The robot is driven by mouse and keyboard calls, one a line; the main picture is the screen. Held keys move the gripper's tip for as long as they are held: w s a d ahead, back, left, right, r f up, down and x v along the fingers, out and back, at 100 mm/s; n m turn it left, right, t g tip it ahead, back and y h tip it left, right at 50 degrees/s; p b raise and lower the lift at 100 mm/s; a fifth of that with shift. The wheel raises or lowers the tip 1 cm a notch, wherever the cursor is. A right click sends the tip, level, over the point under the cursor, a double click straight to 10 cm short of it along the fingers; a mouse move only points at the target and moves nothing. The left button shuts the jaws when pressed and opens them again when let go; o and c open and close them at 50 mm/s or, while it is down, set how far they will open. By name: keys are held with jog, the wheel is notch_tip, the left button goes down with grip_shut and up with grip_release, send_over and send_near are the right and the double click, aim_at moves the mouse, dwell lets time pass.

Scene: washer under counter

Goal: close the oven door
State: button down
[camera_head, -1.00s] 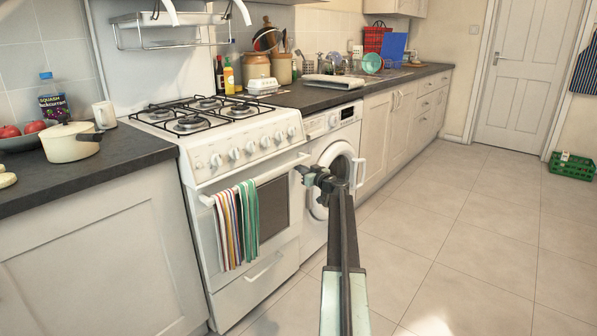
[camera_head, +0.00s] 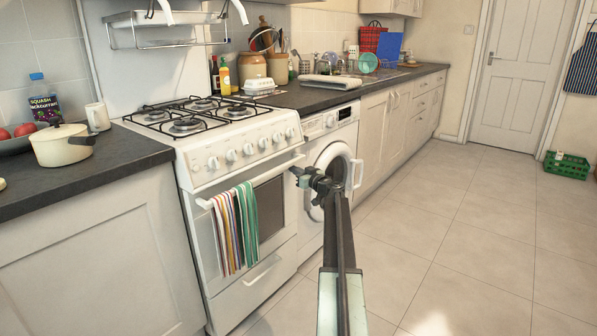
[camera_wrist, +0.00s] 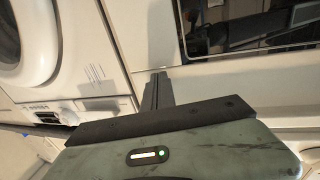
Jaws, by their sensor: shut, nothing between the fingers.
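The white oven door (camera_head: 272,250) is on the front of the cooker, below the knobs. It has a dark window (camera_head: 270,204) and a bar handle (camera_head: 278,168) with a striped towel (camera_head: 236,228) hung over its left part. The door looks upright and nearly flush with the cooker; I cannot tell if a small gap is left. My gripper (camera_head: 302,178) is shut and empty, by the right end of the handle; whether it touches is unclear. In the wrist view my shut fingers (camera_wrist: 157,88) lie before the white front, with the dark window (camera_wrist: 245,22) at upper right.
A washing machine (camera_head: 330,160) with a round door stands right of the cooker, close behind my gripper. A cabinet (camera_head: 95,250) and worktop are on the left. The tiled floor (camera_head: 450,240) is clear to the right; a green crate (camera_head: 566,166) stands far back.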

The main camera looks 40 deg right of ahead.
jog(key=s+d, duration=0.2)
jog(key=s, duration=1.1)
jog(key=shift+s+d+f, duration=0.15)
jog(key=shift+d+f, duration=0.05)
jog(key=shift+d, duration=0.1)
